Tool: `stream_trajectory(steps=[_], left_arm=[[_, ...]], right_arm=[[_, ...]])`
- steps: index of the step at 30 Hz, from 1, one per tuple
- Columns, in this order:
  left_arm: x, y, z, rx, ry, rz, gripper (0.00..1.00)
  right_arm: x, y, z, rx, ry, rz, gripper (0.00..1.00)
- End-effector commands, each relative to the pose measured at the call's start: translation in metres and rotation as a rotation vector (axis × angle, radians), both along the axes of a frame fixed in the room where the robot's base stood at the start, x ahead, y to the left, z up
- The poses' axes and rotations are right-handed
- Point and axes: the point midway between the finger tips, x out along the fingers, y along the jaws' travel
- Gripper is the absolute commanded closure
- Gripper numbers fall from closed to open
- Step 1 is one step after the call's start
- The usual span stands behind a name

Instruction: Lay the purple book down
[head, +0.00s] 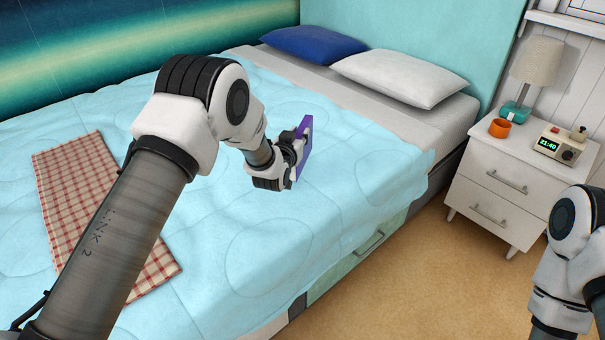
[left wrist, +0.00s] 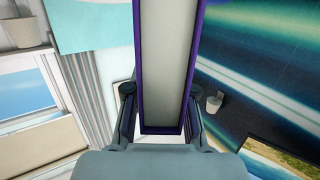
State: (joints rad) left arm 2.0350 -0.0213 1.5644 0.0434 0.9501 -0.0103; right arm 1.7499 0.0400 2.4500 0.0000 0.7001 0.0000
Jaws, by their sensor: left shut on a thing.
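The purple book (head: 303,148) is upright above or on the light blue bedspread (head: 270,250), held on edge. I cannot tell whether its lower edge touches the bed. My left gripper (head: 293,158) is shut on it from the left side. In the left wrist view the book (left wrist: 186,70) stands between the two fingers (left wrist: 162,112), showing its pale page edges and purple covers. Much of the book is hidden behind my gripper in the head view. My right arm shows at the lower right, but its gripper is outside the picture.
A red checked cloth (head: 70,190) lies on the bed at the left, partly behind my left arm. Blue (head: 313,44) and white (head: 405,78) pillows lie at the head. A white nightstand (head: 505,165) holds a lamp (head: 535,65), orange mug (head: 500,128) and clock (head: 558,144). The bedspread's front is clear.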

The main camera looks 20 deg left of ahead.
Motion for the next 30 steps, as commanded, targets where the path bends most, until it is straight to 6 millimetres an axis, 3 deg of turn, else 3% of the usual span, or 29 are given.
stream_trajectory(steps=[30], left_arm=[[0.0, 0.0, -0.03, 0.0, -0.003, 0.0, 1.0]], right_arm=[[0.0, 0.0, -0.021, 0.0, 0.0, 0.0, 1.0]])
